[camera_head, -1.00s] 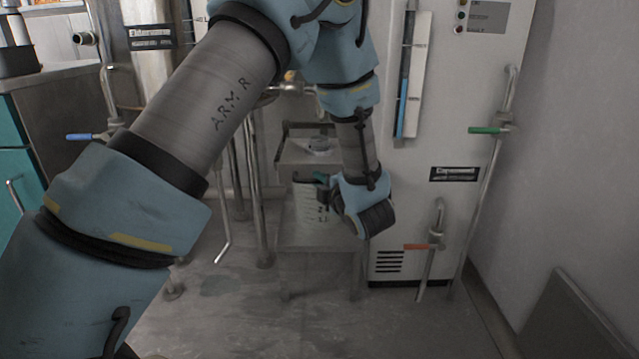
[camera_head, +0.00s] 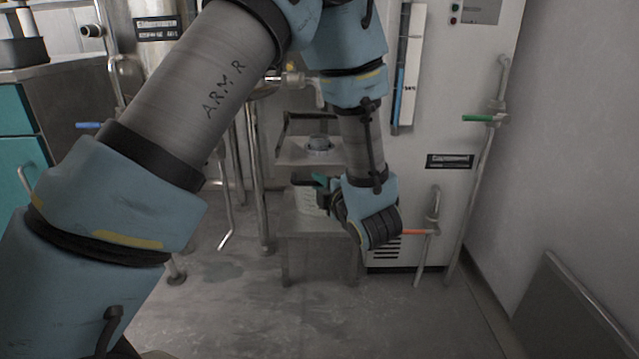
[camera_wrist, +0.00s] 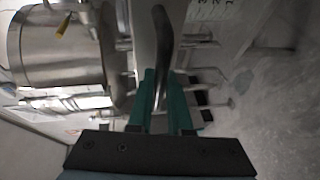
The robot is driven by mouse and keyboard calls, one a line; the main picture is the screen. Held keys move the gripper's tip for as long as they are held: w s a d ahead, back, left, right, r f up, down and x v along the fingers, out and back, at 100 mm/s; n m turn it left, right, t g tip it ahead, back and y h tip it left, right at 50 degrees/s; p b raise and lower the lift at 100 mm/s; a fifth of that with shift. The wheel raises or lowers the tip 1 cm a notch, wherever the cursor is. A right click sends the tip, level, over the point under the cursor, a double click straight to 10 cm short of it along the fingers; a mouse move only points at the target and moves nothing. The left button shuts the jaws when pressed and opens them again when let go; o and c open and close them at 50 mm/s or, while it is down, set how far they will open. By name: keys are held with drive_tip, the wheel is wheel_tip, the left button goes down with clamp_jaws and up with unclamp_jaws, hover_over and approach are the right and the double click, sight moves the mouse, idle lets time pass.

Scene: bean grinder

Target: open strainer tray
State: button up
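My gripper (camera_head: 324,184), with teal fingers, is low in front of a small metal stand in the head view. In the wrist view my gripper (camera_wrist: 164,95) has its two teal fingers close together, one on each side of a curved grey bar (camera_wrist: 163,45). The bar looks like a handle and fills the narrow gap between them. A pale container (camera_head: 305,198) sits on the stand's lower shelf, partly behind my gripper. I cannot tell for certain which part is the strainer tray. My wrist hides the stand's right side.
A tall white cabinet (camera_head: 420,130) with pipes and a green-handled valve (camera_head: 478,118) stands at right. Metal tanks and pipes are at left. The floor (camera_head: 400,320) in front is clear.

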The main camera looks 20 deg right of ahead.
drive_tip(key=o, duration=0.5)
drive_tip(key=s, duration=0.3)
drive_tip(key=s+r+p, duration=0.1)
drive_tip(key=s, duration=0.3)
drive_tip(key=s+r+p, duration=0.1)
drive_tip(key=s, duration=0.2)
drive_tip(key=shift+s+a, duration=0.2)
drive_tip(key=shift+s, duration=0.1)
drive_tip(key=shift+s, duration=0.1)
